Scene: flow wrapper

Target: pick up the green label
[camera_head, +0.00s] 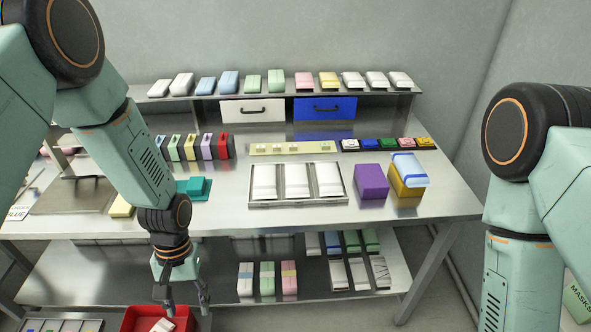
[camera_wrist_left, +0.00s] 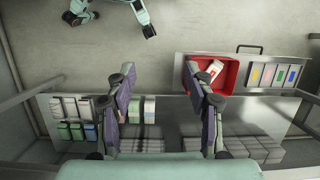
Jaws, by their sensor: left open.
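That tray shows partly at the bottom left of the head view (camera_head: 40,326). My left gripper (camera_head: 187,303) points down in front of the table, by the red bin. In the wrist view its fingers (camera_wrist_left: 160,78) are spread and empty, left of the tray and apart from it. My right arm shows at the right of the head view, its gripper out of frame.
A red bin (camera_wrist_left: 230,84) with a white pack (camera_wrist_left: 215,68) stands between my left gripper and the label tray.

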